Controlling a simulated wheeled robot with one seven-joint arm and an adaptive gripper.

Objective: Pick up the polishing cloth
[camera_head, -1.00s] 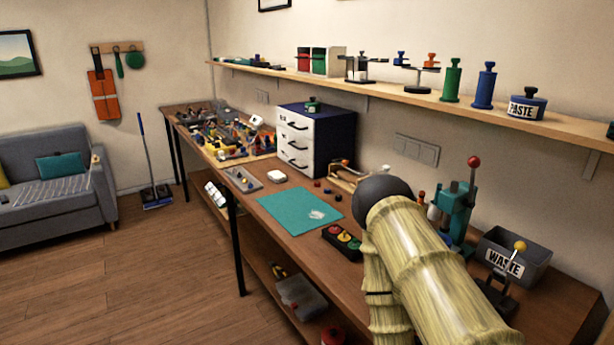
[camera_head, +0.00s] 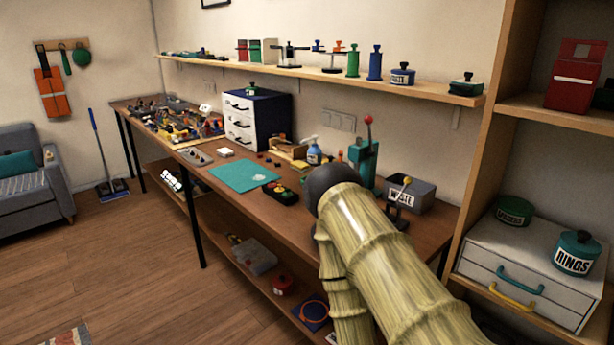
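I cannot pick out the polishing cloth for sure. A flat teal mat (camera_head: 232,178) lies on the workbench, with a small whitish patch (camera_head: 260,177) on it that is too small to make out. A small yellow item (camera_head: 301,163) lies farther back on the bench, near a spray bottle (camera_head: 314,155). My arm, tan and ribbed with a dark round joint, fills the lower middle and hides part of the bench. My gripper does not show.
The workbench (camera_head: 330,212) holds a drawer cabinet (camera_head: 273,122), a button box (camera_head: 281,193), a green press (camera_head: 364,160) and a waste bin (camera_head: 420,195). A wooden shelf unit (camera_head: 481,140) with a white drawer box (camera_head: 530,262) stands at right. Left floor is open.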

